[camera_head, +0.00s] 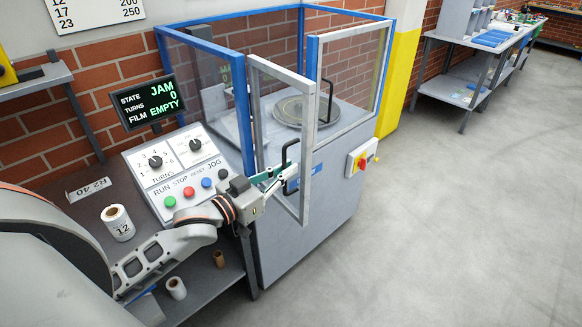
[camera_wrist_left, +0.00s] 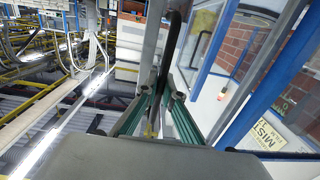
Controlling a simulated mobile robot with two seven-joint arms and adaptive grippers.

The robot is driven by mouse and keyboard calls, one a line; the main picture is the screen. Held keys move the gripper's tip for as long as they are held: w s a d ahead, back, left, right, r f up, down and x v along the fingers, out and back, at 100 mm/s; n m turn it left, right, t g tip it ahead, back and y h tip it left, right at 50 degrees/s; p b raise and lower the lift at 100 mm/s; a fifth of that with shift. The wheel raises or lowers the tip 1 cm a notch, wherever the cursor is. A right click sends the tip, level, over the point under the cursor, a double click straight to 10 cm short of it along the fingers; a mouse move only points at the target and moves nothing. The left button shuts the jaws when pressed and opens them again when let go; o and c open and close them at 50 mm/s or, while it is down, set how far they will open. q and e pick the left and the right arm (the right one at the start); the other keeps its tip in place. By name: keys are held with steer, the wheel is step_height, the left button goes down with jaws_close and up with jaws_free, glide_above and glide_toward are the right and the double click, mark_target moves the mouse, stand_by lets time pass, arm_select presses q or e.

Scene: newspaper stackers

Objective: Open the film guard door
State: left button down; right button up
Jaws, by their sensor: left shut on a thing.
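The film guard door (camera_head: 309,150) is a grey-framed panel on the front of the blue-framed guard. It stands ajar, its right edge swung out from the guard frame. Its black bar handle (camera_head: 285,153) is on the near side. My left gripper (camera_head: 284,174) reaches in from the left and is shut on this handle. In the left wrist view the black handle (camera_wrist_left: 171,45) runs up between the green fingers of my left gripper (camera_wrist_left: 162,92). The exact finger contact is partly hidden. My right gripper is not in view.
Inside the guard is a round turntable (camera_head: 294,110). A control panel (camera_head: 178,170) with knobs and buttons and a display reading JAM (camera_head: 149,101) stand at left. A red switch on a yellow box (camera_head: 361,159) is at right. The floor (camera_head: 450,220) at right is clear.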

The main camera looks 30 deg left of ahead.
arm_select(q)
steer(key=shift+s+a, duration=0.6)
steer(key=shift+s, duration=0.2)
steer(key=c, duration=2.2)
jaws_free()
steer(key=shift+s, duration=0.1)
steer(key=v, duration=1.2)
